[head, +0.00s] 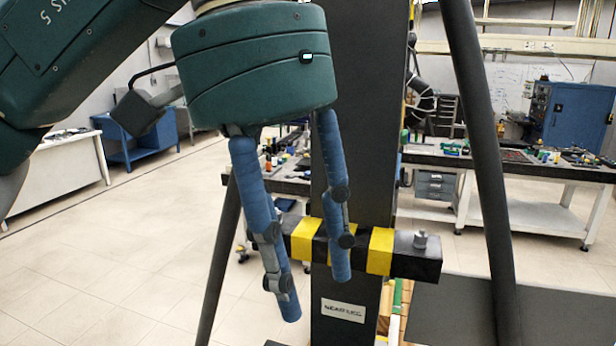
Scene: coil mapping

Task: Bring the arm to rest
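My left gripper (316,300) hangs down from the dark green wrist at the upper middle of the head view. Its two blue fingers are apart with a gap between them, and nothing is held. The fingers hang in front of a dark upright post (362,200) with a label plate (342,311) low on it. A dark crossbar (416,255) with yellow bands runs across the post, and the right finger overlaps it in the picture. I cannot tell whether they touch. My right gripper is not in view.
Slanted dark struts (484,170) flank the post. White workbenches (505,165) with small parts stand behind on the right, near a blue cabinet (580,115). A white table (60,170) and a blue bench (140,155) stand at the left. The tiled floor (120,260) at left is clear.

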